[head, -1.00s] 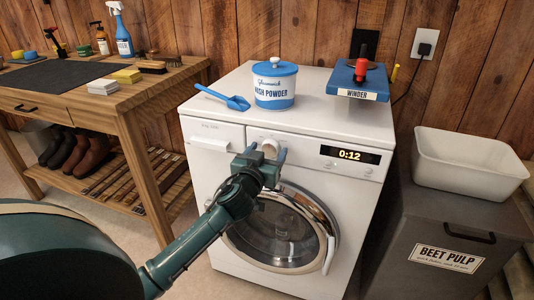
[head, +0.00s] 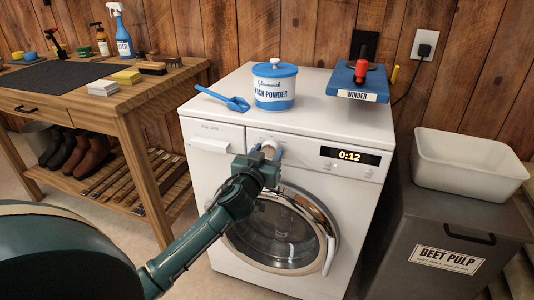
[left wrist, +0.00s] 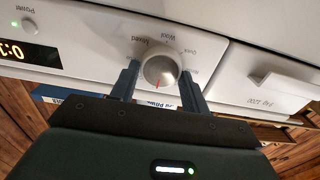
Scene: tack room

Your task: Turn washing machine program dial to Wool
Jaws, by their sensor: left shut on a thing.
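The program dial (left wrist: 161,68) is a round silver-white knob on the white washing machine (head: 350,120). In the left wrist view, which is upside down, its red mark points toward the picture's bottom, toward my gripper. The labels "Wool" and "Mixed" stand at the dial's opposite side, near the picture's top. My left gripper (head: 268,151) is shut on the dial, one finger on each side, and partly hides it in the head view. My right gripper is not in view.
A wash powder tub (head: 275,86), a blue scoop (head: 226,99) and a winder (head: 358,83) stand on the machine's top. The display (head: 350,156) reads 0:12. A wooden bench (head: 130,110) is at left, a beet pulp bin (head: 450,225) at right.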

